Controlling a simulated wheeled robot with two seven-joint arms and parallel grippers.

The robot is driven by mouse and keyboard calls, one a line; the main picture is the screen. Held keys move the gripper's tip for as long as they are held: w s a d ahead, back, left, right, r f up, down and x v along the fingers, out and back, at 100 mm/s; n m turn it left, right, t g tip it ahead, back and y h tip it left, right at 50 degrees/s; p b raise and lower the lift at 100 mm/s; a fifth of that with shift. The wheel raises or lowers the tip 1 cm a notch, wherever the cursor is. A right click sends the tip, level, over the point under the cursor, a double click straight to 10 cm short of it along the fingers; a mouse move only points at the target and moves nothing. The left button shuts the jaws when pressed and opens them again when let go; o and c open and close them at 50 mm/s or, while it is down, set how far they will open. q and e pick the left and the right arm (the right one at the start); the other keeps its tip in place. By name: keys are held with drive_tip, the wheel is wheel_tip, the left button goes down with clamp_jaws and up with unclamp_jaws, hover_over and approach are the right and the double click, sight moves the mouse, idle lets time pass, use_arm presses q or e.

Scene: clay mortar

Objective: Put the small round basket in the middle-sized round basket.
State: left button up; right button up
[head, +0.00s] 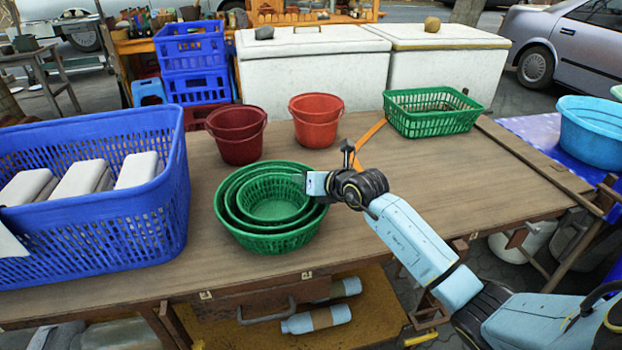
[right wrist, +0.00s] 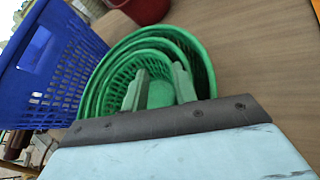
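Green round baskets sit nested on the wooden table. The small round basket (head: 268,208) is innermost, inside the middle-sized round basket (head: 231,202), which is inside the large round basket (head: 262,242). All look roughly upright; their bottoms are hidden. My right gripper (head: 305,180) is at the right side of the small basket's rim. In the right wrist view its two fingers (right wrist: 157,82) stand apart over the nested baskets, with green basket surface showing between them. Whether they touch the rim is unclear. My left gripper is not in view.
A large blue basket (head: 105,215) with white blocks stands left of the nest. A dark red bucket (head: 237,140) and an orange-red bucket (head: 316,125) stand behind it. A green rectangular basket (head: 432,122) is at back right. The wooden table (head: 480,185) is clear at right.

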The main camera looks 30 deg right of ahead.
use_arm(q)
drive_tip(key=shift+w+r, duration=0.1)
use_arm(e)
drive_tip(key=shift+s+f, duration=0.1)
drive_tip(key=shift+f, duration=0.1)
